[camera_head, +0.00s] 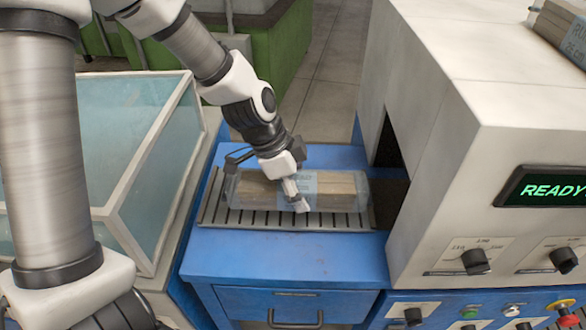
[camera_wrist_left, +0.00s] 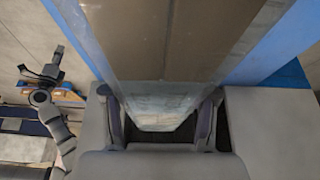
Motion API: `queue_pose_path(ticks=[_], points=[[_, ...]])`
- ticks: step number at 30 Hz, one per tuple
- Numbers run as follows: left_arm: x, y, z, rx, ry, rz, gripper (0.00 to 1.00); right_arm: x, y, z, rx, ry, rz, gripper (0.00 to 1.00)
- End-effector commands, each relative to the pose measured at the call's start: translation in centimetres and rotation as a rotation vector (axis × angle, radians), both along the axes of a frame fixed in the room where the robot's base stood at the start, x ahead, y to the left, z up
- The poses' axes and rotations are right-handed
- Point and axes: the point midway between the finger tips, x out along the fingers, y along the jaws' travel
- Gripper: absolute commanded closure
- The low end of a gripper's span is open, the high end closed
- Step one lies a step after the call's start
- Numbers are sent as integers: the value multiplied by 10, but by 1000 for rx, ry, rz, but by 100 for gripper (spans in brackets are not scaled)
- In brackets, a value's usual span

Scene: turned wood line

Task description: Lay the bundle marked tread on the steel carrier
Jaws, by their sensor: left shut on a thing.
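A long bundle of wood in clear wrap (camera_head: 343,190), with a pale label too small to read for certain, is over the back part of the slatted steel carrier (camera_head: 285,220). It lies lengthwise along the carrier; I cannot tell whether it touches the slats. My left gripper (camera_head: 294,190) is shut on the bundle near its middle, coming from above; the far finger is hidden. In the left wrist view the wrapped bundle (camera_wrist_left: 165,40) runs between the two fingers (camera_wrist_left: 162,120). A jointed grey arm with a dark gripper (camera_wrist_left: 45,75), seemingly my right, shows at left there; its jaws are unclear.
The carrier stands on a blue bench (camera_head: 285,255) with a drawer. A pale machine (camera_head: 430,150) with a dark opening and a READY display (camera_head: 552,191) is at right, another bundle (camera_head: 562,30) on top. A glass-sided case (camera_head: 150,170) stands at left.

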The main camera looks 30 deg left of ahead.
Motion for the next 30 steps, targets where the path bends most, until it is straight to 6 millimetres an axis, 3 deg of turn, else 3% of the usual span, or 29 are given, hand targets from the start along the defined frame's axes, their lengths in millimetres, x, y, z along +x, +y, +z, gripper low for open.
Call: queue_pose_path(ticks=[1,3,8,15,24,25,27,30], points=[[7,9,6,-7,2,1,100,0,0,13,0,1,0,60],[15,22,2,-4,1,2,100,0,0,19,0,1,0,60],[29,43,-5,0,0,0,100,0,0,23,0,1,0,60],[29,45,-40,3,3,-2,100,0,0,22,0,1,0,60],[29,45,-44,4,-1,-3,100,0,0,19,0,1,0,60],[29,45,-45,3,0,-4,39,0,0,19,0,1,0,60],[29,45,-43,3,0,-4,17,0,0,20,0,1,0,60],[29,45,-43,3,0,-4,17,0,0,20,0,1,0,60]])
